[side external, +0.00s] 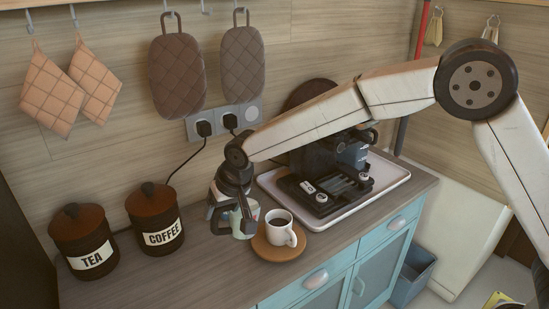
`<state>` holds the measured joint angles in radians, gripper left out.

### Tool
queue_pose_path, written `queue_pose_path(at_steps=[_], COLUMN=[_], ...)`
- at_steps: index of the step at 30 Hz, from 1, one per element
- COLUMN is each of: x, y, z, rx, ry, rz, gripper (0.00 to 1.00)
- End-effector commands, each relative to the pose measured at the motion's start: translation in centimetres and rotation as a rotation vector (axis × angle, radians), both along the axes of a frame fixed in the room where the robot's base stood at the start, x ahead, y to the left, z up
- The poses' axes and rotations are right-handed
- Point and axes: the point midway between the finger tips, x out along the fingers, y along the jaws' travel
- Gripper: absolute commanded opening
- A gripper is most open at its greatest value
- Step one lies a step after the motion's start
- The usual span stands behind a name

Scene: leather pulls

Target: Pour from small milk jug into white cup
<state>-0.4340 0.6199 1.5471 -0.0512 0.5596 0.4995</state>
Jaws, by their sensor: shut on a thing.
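The white cup (289,237) stands upright on a brown saucer (262,249) on the counter, with dark liquid inside. My gripper (238,208) is just left of the cup, pointing down, and is shut on the small milk jug (248,222). The jug is pale with a greenish tint and partly hidden by the dark fingers. It looks close to the cup's left side; I cannot tell whether it touches the counter or saucer. What is inside the jug is hidden.
A coffee machine (322,187) stands on a white tray (392,180) behind the cup. The coffee canister (157,222) and tea canister (84,240) stand at left. Power cords run from the wall sockets (222,122). The counter's front edge is close to the saucer. Counter between canisters and jug is clear.

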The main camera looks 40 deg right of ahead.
Motion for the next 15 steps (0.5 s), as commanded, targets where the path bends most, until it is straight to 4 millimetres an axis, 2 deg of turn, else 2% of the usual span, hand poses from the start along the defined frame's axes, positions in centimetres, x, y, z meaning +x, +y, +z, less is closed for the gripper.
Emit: queue_pose_path(at_steps=[15], x=[0.1], y=[-1.3], z=[0.7], rx=[0.14], ry=[-0.001], rz=[-0.002], gripper=[0.0])
